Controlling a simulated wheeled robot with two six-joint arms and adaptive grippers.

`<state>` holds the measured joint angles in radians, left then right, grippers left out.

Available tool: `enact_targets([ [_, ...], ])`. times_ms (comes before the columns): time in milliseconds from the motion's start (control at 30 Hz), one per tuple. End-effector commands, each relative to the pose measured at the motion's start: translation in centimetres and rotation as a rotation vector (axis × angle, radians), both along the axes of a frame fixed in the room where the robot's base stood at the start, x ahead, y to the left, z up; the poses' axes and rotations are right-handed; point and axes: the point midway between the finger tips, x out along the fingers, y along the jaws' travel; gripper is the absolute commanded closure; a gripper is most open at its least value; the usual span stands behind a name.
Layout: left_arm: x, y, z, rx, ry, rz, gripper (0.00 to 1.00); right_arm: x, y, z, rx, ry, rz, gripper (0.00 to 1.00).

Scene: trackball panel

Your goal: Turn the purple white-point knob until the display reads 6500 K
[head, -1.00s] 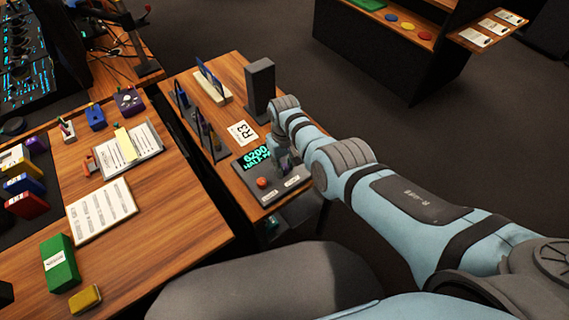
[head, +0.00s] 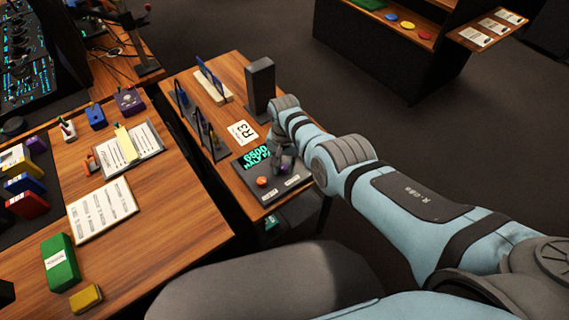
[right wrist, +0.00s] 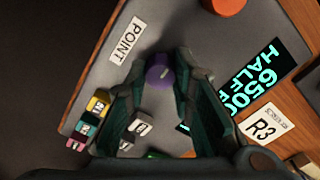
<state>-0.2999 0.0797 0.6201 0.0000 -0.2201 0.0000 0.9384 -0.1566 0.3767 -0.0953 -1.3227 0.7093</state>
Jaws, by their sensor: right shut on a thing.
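The purple knob (right wrist: 158,73) shows in the right wrist view between the two fingers of my right gripper, on a grey panel (right wrist: 85,75). My right gripper (head: 284,160) reaches down onto the panel from the right in the head view and is shut on the knob. It hides most of the knob there. The display (head: 256,157) beside it reads 6500 in cyan digits, with a partly hidden line starting "HALF" below. The display also shows in the right wrist view (right wrist: 262,80), cut by a finger. My left gripper is not in view.
An orange-red button (head: 262,182) sits on the panel near the gripper. A POINT label (right wrist: 125,40) lies beside the knob. The left table (head: 165,205) holds papers and small boxes.

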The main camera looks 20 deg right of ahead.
Motion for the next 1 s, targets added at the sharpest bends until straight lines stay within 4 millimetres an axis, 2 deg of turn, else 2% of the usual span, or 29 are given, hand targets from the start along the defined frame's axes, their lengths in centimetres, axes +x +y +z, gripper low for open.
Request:
enact_targets([
  [600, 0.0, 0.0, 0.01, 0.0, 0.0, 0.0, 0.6, 0.07, 0.03, 0.04, 0.001, -0.002, -0.046, 1.0],
  [633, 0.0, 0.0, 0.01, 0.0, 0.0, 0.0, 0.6, 0.07, 0.03, 0.04, 0.001, -0.002, -0.046, 0.73],
  [733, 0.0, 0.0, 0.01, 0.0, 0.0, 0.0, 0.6, 0.05, 0.03, 0.04, 0.0, -0.001, -0.045, 0.57],
  [1000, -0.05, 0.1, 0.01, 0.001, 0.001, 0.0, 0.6, 0.02, 0.0, 0.02, 0.0, -0.001, -0.045, 0.57],
])
